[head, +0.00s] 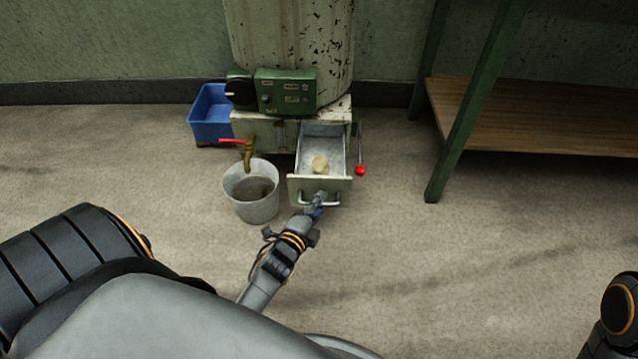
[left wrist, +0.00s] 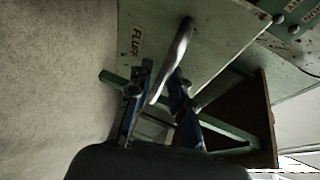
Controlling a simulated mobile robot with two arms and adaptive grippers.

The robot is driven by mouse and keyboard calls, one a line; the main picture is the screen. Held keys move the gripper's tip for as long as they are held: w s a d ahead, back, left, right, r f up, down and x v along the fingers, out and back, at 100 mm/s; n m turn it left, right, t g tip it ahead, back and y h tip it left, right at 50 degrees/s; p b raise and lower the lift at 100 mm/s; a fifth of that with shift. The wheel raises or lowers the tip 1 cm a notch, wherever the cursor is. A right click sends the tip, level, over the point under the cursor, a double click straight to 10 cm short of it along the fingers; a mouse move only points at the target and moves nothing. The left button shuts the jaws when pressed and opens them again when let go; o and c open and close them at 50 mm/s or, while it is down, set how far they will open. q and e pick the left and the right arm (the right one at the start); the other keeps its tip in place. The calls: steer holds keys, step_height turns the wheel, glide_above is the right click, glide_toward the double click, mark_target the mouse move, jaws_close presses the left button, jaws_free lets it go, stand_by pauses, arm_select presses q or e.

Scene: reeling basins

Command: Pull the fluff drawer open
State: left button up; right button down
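The fluff drawer (head: 343,189) stands out from the base of the machine, pulled open, its grey inside showing. A pale lump (head: 320,164) lies in it. In the left wrist view the drawer front (left wrist: 215,35) bears a partly covered label that starts "FLUF". My left gripper (head: 317,201) is at the front's metal handle. In the left wrist view the handle (left wrist: 181,45) runs between the two fingers of the left gripper (left wrist: 161,75), which close in on it from both sides. My right gripper is out of view; only part of that arm shows at the right edge.
A grey bucket (head: 252,208) stands left of the drawer under a brass tap (head: 247,155) with a red lever. A blue bin (head: 211,115) is behind it. A red-knobbed lever (head: 361,170) is right of the drawer. A green-legged wooden bench (head: 560,120) stands farther right. The front floor is clear.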

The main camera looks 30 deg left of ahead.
arm_select(q)
steer(key=v, duration=1.2)
